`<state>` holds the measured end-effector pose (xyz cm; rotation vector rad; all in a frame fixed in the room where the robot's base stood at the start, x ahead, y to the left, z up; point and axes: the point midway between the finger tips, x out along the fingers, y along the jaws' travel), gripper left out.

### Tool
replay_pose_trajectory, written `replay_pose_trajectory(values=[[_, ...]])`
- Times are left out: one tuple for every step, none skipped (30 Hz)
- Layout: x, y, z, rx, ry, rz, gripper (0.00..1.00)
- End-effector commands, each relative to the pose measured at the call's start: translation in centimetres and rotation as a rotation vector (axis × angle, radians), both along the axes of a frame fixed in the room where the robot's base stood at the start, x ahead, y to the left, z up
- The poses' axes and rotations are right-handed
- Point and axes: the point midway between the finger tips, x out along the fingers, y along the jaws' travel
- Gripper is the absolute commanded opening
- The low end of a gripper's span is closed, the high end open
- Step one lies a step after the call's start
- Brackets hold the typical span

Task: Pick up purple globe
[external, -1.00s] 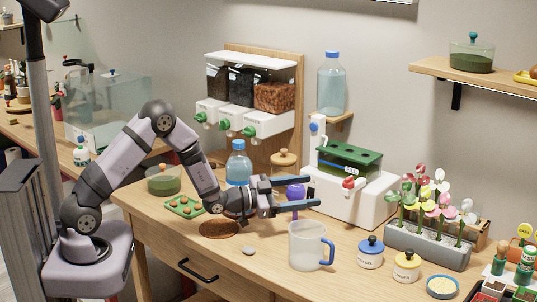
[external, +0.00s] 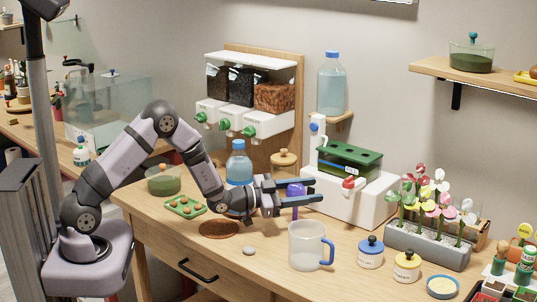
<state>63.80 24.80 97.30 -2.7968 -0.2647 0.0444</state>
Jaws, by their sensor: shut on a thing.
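The purple globe (external: 295,189) is between the two fingers of my gripper (external: 297,191), in the middle of the table in the external view. My gripper is shut on it, with the fingers reaching to the right. The fingers hide part of the globe. A thin purple stem shows below the fingers, above the table behind the clear pitcher. I cannot tell if its lower end touches the table.
A clear pitcher with a blue handle (external: 306,246) stands just in front of my gripper. A blue-capped bottle (external: 239,165) and a wooden-lidded jar (external: 284,162) stand behind. A white machine (external: 345,195) is close on the right. A grey stone (external: 249,250) lies in front.

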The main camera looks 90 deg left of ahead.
Motion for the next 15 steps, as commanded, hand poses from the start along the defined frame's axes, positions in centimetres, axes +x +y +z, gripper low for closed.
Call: replay_pose_trajectory(values=[[0.0,0.0,0.2,0.001,-0.002,-0.001,0.19],[0.0,0.0,0.3,0.002,-0.003,0.000,0.19],[0.0,0.0,0.5,0.002,-0.003,-0.001,0.19],[0.0,0.0,0.7,0.002,-0.003,-0.001,0.19],[0.0,0.0,0.8,0.002,-0.003,-0.001,0.19],[0.0,0.0,1.2,0.003,-0.003,0.000,0.19],[0.0,0.0,1.5,0.003,-0.003,0.000,0.19],[0.0,0.0,1.7,0.003,-0.003,0.000,0.19],[0.0,0.0,2.2,0.003,-0.005,-0.001,0.19],[0.0,0.0,2.6,0.003,-0.004,0.000,0.19],[0.0,0.0,3.1,0.003,-0.005,0.000,0.19],[0.0,0.0,3.8,0.003,-0.006,0.000,0.19],[0.0,0.0,4.4,0.004,-0.007,0.000,0.19],[0.0,0.0,5.0,0.005,-0.008,0.000,0.19],[0.0,0.0,5.9,0.005,-0.008,0.000,0.19]])
